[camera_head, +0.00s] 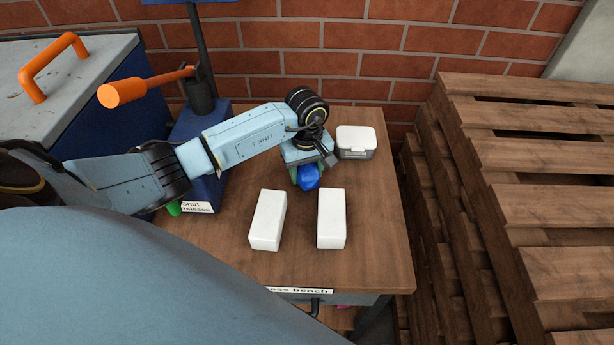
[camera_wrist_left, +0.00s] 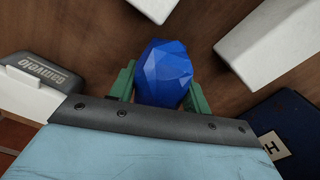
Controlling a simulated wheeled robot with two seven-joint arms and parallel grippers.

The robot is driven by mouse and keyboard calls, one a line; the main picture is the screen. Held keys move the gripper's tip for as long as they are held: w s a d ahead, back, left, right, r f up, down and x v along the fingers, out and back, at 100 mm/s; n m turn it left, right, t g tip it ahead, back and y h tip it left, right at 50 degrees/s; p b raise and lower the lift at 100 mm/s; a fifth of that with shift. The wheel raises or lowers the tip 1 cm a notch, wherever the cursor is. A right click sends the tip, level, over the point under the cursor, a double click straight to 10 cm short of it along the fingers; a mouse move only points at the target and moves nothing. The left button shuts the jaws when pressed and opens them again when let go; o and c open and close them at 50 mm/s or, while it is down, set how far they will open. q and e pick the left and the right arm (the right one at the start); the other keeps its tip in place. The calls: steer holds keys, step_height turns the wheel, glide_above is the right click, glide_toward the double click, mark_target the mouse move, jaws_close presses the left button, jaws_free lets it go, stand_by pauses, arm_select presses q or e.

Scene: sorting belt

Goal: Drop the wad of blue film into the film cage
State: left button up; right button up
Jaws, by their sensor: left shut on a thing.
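The wad of blue film (camera_head: 308,177) is a faceted, bright blue lump. My left gripper (camera_head: 298,177) is shut on it, over the back part of the wooden bench. In the left wrist view the wad (camera_wrist_left: 164,74) sits between the two green fingers of the gripper (camera_wrist_left: 162,88). The exact height of the wad above the bench is hard to tell. I do not see a film cage that I can identify in either view. My right gripper is not in view.
Two white blocks (camera_head: 267,220) (camera_head: 331,218) lie on the bench (camera_head: 375,250) in front of the gripper. A white-lidded grey box (camera_head: 356,141) stands behind right. A blue press stand with an orange handle (camera_head: 135,90) is left. Wooden pallets (camera_head: 530,150) are stacked right.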

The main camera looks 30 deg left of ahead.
arm_select(q)
steer(key=shift+f, duration=1.05)
steer(key=shift+f, duration=0.15)
steer(key=o, duration=0.9)
steer(key=shift+o, duration=0.2)
